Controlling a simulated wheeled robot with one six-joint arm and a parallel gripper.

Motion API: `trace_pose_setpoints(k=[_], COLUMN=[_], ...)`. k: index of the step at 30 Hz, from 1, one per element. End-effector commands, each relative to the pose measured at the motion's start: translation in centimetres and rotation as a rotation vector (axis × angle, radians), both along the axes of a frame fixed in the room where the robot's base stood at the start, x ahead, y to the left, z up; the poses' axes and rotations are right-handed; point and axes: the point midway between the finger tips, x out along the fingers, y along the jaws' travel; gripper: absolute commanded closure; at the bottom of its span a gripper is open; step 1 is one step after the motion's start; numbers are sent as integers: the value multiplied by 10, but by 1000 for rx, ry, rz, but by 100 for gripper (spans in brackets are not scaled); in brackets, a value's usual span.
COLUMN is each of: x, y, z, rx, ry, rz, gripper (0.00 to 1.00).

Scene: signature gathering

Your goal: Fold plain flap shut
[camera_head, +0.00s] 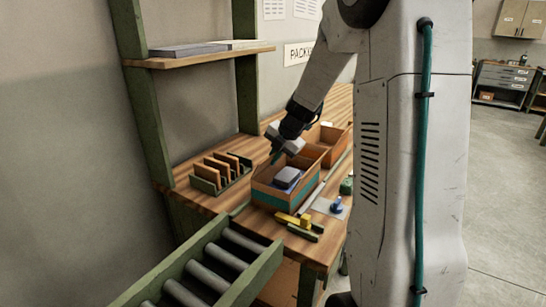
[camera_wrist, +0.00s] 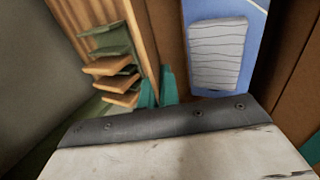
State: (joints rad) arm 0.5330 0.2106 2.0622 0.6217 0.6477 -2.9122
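An open brown carton (camera_head: 262,191) with a teal band stands on the wooden bench. Inside it a grey block (camera_head: 287,175) lies on something blue; in the wrist view a grey ribbed face (camera_wrist: 217,55) shows on the blue (camera_wrist: 255,20). Brown cardboard panels (camera_wrist: 172,35) stand beside it, but I cannot tell which is the plain flap. My gripper (camera_head: 275,158) is above the carton's far left edge, pointing down. In the wrist view its two teal fingers (camera_wrist: 157,92) are close together beside the panel, with nothing visible between them. Contact with the cardboard cannot be made out.
A green rack (camera_head: 220,174) with upright brown pieces stands left of the carton. Another open carton (camera_head: 328,135) is behind it. Yellow and green tools (camera_head: 299,223) and a blue-knobbed item (camera_head: 337,204) lie in front and right. A roller conveyor (camera_head: 215,262) is at the front left.

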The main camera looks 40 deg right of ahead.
Motion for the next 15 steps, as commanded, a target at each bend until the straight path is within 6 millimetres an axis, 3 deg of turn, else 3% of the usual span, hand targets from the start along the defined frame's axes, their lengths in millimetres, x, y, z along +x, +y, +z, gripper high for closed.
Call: trace_pose_setpoints(k=[15], x=[-1], y=[0], z=[-1], rx=[13], ry=[-32], rz=[2], gripper=[100])
